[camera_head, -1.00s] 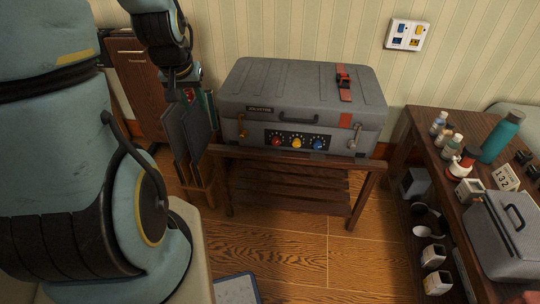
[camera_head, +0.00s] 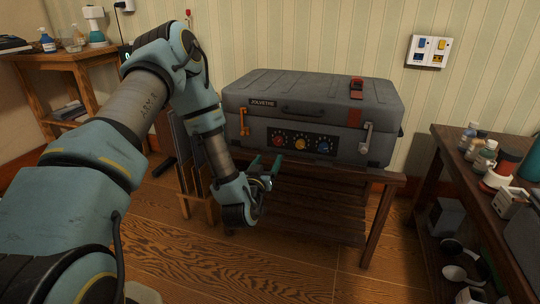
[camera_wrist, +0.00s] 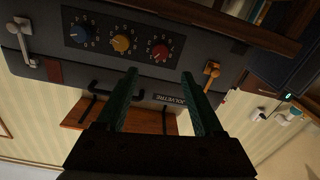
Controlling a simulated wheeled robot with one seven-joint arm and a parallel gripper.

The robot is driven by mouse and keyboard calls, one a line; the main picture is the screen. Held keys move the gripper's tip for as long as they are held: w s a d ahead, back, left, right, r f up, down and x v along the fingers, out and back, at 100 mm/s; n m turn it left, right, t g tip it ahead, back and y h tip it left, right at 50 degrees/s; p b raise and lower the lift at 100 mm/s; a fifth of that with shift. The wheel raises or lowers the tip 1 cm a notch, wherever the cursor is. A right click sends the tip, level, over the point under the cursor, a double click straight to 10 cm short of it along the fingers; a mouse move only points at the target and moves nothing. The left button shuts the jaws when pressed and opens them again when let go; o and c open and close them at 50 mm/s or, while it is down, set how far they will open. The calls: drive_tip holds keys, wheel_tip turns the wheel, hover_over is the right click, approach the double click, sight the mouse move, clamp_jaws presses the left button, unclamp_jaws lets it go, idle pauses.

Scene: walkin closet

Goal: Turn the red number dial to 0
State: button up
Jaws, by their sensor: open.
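The red number dial (camera_head: 279,138) is the leftmost of three dials on the black panel of a grey case. The yellow dial (camera_head: 300,144) and the blue dial (camera_head: 323,147) sit to its right. In the wrist view, which is turned over, the red dial (camera_wrist: 160,52) lies above and between my finger ends, apart from them. My gripper (camera_head: 265,163) is open and empty, in front of the case and just below and left of the red dial. Its two green fingers show in the wrist view (camera_wrist: 162,78). The dial's pointer is too small to read.
The grey case (camera_head: 350,97) stands on a dark wooden table (camera_head: 385,180) with a slatted shelf. An orange latch (camera_head: 243,122) is left of the panel, a silver latch (camera_head: 366,137) right. Thin boards (camera_head: 186,170) stand left. A cluttered shelf (camera_head: 470,175) is at right.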

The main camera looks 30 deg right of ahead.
sight(277, 142)
drive_tip(key=x, duration=1)
drive_tip(key=shift+w+d+b, duration=0.1)
drive_tip(key=shift+w+b, duration=0.15)
drive_tip(key=shift+b, duration=0.15)
drive_tip(key=shift+r, duration=0.1)
drive_tip(key=shift+c, duration=0.3)
clamp_jaws()
